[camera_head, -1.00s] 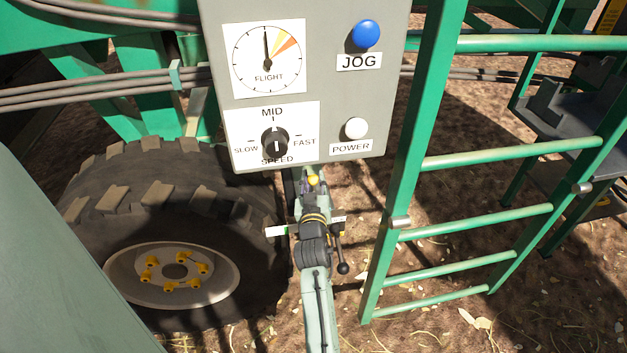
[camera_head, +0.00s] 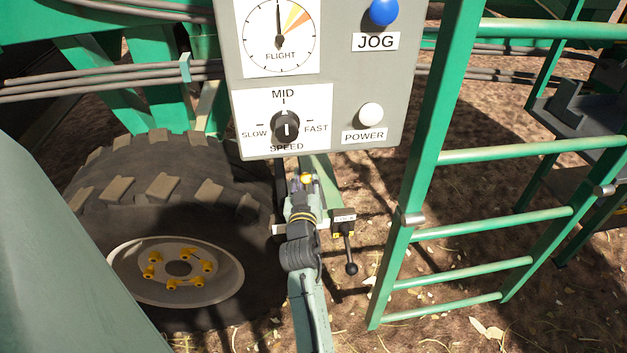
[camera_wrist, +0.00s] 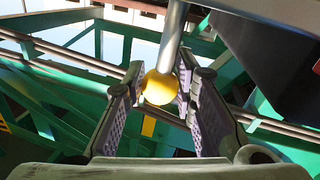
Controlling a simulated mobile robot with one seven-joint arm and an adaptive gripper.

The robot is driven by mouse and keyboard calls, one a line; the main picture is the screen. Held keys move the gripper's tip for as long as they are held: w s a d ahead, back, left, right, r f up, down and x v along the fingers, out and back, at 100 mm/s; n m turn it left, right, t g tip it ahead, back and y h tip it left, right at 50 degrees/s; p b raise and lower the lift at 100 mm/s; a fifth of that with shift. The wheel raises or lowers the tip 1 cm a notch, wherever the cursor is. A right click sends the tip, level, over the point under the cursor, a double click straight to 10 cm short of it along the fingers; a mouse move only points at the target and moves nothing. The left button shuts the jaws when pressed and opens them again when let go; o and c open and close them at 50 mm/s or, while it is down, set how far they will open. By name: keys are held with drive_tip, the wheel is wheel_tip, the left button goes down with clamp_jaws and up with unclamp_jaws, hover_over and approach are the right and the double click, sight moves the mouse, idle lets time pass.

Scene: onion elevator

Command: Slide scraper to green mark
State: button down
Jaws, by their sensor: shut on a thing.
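My gripper (camera_head: 303,186) is just under the control panel, with its jaws around a yellow ball knob (camera_head: 306,178). In the wrist view the knob (camera_wrist: 158,88) sits at the end of a grey rod (camera_wrist: 174,38), between the two ribbed finger pads of my gripper (camera_wrist: 160,100). I take this knob to be the scraper's handle, but the scraper itself is not clear. A pale strip (camera_head: 280,229) shows partly behind my arm. I cannot make out a green mark.
The grey control panel (camera_head: 330,85) hangs close above my gripper. A black-knobbed lever (camera_head: 351,268) on a small labelled box (camera_head: 344,221) stands just right of my arm. A large tyre (camera_head: 150,200) is at left, a green ladder (camera_head: 405,235) at right.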

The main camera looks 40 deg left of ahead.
drive_tip(key=shift+w+d, duration=0.15)
drive_tip(key=c, duration=1.3)
unclamp_jaws()
drive_tip(key=v, duration=1.2)
